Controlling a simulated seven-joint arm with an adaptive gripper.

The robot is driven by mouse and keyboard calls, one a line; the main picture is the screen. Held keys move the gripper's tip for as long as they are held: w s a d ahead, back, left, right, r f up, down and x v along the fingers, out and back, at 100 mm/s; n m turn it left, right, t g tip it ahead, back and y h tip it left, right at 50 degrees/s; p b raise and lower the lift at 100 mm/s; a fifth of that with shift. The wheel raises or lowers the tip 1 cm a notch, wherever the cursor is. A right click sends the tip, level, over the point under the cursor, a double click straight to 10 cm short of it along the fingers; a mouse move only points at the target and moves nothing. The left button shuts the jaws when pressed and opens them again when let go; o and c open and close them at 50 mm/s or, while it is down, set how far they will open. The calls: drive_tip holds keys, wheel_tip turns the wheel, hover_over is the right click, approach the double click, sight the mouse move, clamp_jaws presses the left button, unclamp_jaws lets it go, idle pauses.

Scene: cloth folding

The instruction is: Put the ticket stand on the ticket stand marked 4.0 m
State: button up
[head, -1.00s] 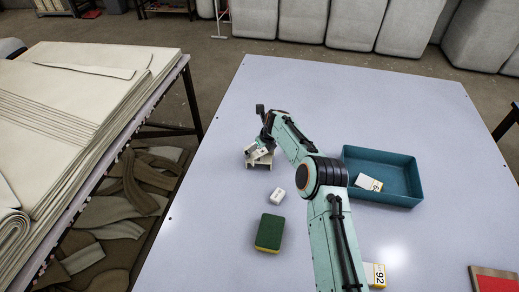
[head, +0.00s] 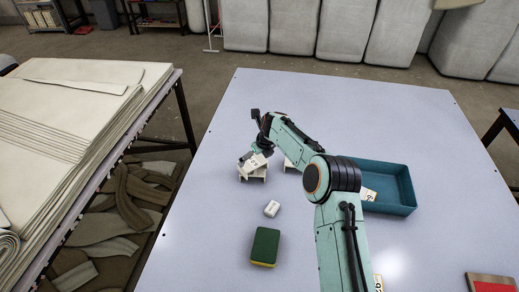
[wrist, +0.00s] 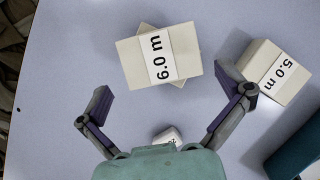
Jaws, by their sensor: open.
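A pale block-like ticket stand marked 6.0 m (wrist: 160,57) lies on top of another pale stand in the wrist view, slightly turned against it. The lower stand's corners (wrist: 146,28) show, but its label is hidden. In the head view the upper stand (head: 253,162) looks tilted on the lower one (head: 259,177). A stand marked 5.0 m (wrist: 275,72) is to the right, apart; it is partly hidden by my arm in the head view (head: 289,164). My gripper (wrist: 168,100) is open, with its fingers apart on the near side of the stack. No 4.0 m mark is readable.
A small white block (head: 271,208) and a green-yellow sponge (head: 265,246) lie nearer on the table (head: 190,255). A teal tray (head: 398,208) holding a labelled item (head: 369,194) is at right, partly behind my arm. A red-topped item (head: 492,286) is at the near right.

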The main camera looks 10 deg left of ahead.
drive_tip(key=s+d+r+n+h, duration=0.1)
drive_tip(key=s+d+r+n, duration=0.3)
drive_tip(key=r, duration=0.3)
drive_tip(key=s+d+r+n, duration=0.3)
drive_tip(key=s+r, duration=0.2)
drive_tip(key=r, duration=0.2)
drive_tip(key=s+d+r+n+g+h, duration=0.1)
drive_tip(key=s+d+r+n, duration=0.15)
drive_tip(key=s+n, duration=0.2)
drive_tip(key=s+d+r+n+h, duration=0.1)
drive_tip(key=s+d+n, duration=0.3)
drive_tip(key=s, duration=0.2)
drive_tip(key=s+d+n+g, duration=0.1)
drive_tip(key=s+d+n, duration=0.2)
drive_tip(key=s+n, duration=0.3)
drive_tip(key=s+d+f+n+g, duration=0.1)
drive_tip(key=s+d+n, duration=0.2)
drive_tip(key=s, duration=1.3)
drive_tip(key=n, duration=0.3)
drive_tip(key=shift+s+f+n+y, duration=0.15)
drive_tip(key=shift+s+n+y, duration=0.15)
drive_tip(key=shift+s+n, duration=0.05)
drive_tip(key=shift+d, duration=0.1)
